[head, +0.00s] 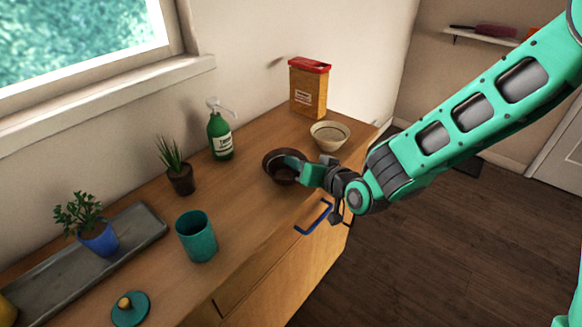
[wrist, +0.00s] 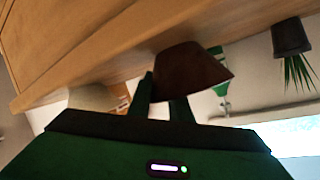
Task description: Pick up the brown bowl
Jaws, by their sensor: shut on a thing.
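The brown bowl (head: 270,163) is at the middle of the wooden counter in the head view. My gripper (head: 296,168) reaches in from the right and is shut on the bowl's near right side. In the wrist view the brown bowl (wrist: 190,70) shows between and beyond the dark fingers (wrist: 165,98), upside down in that view. I cannot tell whether the bowl touches the counter or is slightly above it.
A cream bowl (head: 329,137) and a red-topped box (head: 309,90) stand behind the brown bowl. A green pump bottle (head: 220,137) and a potted plant (head: 181,180) are to its left. A teal cup (head: 197,240), its lid (head: 130,309) and a tray (head: 150,221) are nearer.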

